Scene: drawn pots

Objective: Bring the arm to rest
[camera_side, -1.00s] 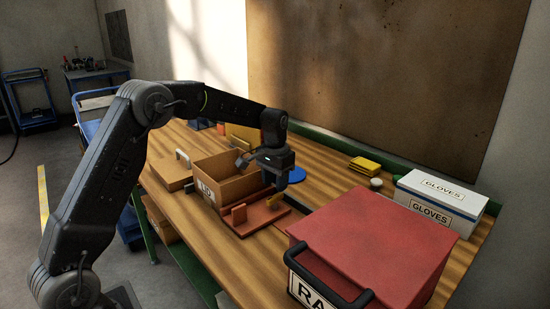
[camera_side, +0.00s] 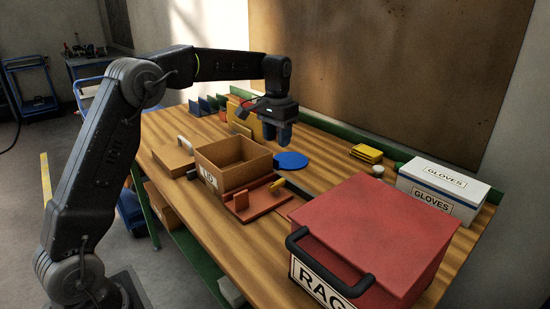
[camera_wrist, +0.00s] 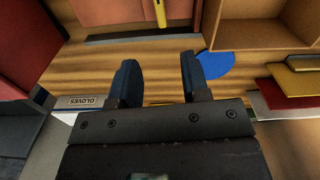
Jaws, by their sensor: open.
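My gripper (camera_side: 277,138) hangs above the wooden bench (camera_side: 330,178), behind the open cardboard box and left of the blue disc, with nothing between its fingers. In the wrist view my gripper (camera_wrist: 160,78) shows two dark blue fingers spread apart, with bare wood between and beyond them. The arm is raised and bent, reaching over the bench from the left.
The open cardboard box (camera_side: 215,183), a brown fixture (camera_side: 247,212) and a blue disc (camera_side: 291,160) are nearby. A red rag box (camera_side: 375,230) and a glove box (camera_side: 440,186) stand right. Yellow pads (camera_side: 367,152) lie behind. Bare wood lies between.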

